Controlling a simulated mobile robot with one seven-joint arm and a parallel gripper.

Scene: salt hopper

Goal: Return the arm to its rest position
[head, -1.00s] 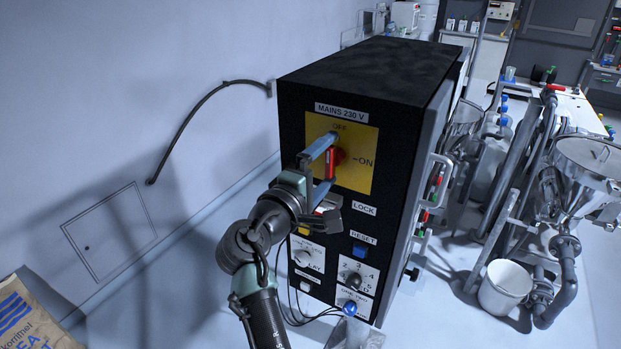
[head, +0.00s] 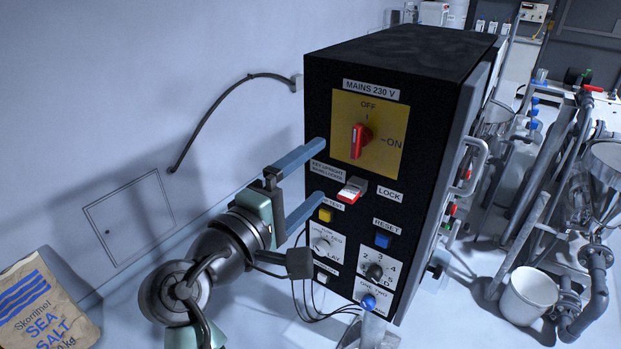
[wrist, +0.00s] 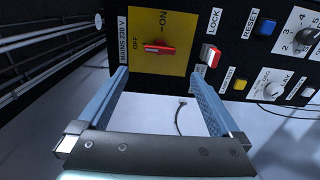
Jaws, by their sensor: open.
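My gripper (head: 322,172) is open and empty in front of the black control box (head: 400,48), left of and below the red mains switch (head: 360,141). In the wrist view my gripper (wrist: 160,72) has its two blue fingers spread, with nothing between them. The switch handle sits on a yellow plate (head: 390,112) and lines up with the OFF mark; the wrist view shows the same handle (wrist: 158,48) clear of the fingers. My arm comes in from the lower left.
Below the switch are a red-and-white lock key (head: 352,189), a yellow button (head: 325,214), a blue reset button (head: 383,240) and dials. Cables hang below the box. A salt sack (head: 42,305) stands at lower left. A white bucket (head: 528,298) and metal hoppers stand right.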

